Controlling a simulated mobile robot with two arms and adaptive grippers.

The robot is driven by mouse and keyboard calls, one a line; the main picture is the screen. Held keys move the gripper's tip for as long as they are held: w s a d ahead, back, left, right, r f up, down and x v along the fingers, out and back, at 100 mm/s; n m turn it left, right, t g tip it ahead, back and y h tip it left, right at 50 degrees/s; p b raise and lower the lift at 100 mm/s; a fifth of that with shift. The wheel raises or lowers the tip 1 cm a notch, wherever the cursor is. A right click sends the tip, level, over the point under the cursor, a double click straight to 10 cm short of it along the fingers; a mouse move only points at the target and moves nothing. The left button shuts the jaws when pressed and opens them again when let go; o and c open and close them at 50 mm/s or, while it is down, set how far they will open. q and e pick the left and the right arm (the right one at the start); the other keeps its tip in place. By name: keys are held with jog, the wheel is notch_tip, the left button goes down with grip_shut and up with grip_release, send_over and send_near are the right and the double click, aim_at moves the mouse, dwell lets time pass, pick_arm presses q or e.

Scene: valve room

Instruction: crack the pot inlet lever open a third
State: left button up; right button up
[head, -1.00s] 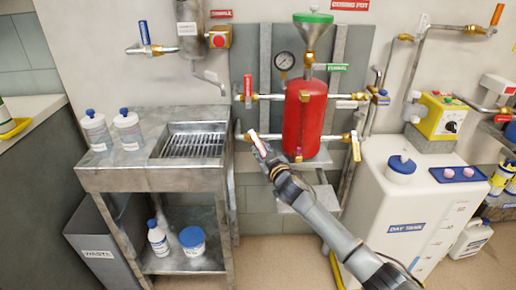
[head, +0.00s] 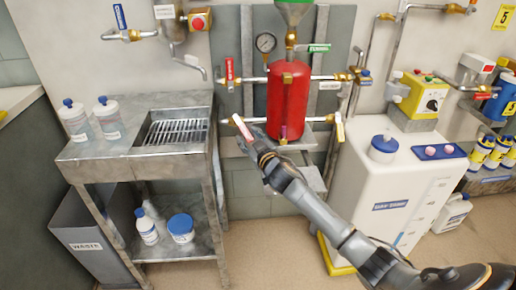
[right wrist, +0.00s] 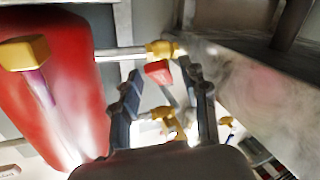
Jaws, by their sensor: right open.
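The red pot (head: 288,98) hangs on the wall panel under a green funnel; it fills the left of the right wrist view (right wrist: 60,95). A red-handled lever (head: 229,72) stands upright on its upper left pipe. A lower left lever (head: 241,127) slants beside the pot, just ahead of my right gripper (head: 253,143). In the right wrist view, a red handle end (right wrist: 158,72) shows between the spread fingertips of the open gripper (right wrist: 160,68); I see no grip on it. I cannot read which lever is the inlet. My left gripper is out of view.
A green-handled lever (head: 318,48) sits above the pot and a yellow-handled one (head: 339,128) at its lower right. A steel sink table (head: 125,155) stands left, a white tank (head: 400,185) right. The floor between is clear apart from my arm.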

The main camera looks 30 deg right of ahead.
jog(key=s, duration=0.9)
jog(key=shift+s+a+r, duration=0.3)
jog(key=shift+a, duration=0.05)
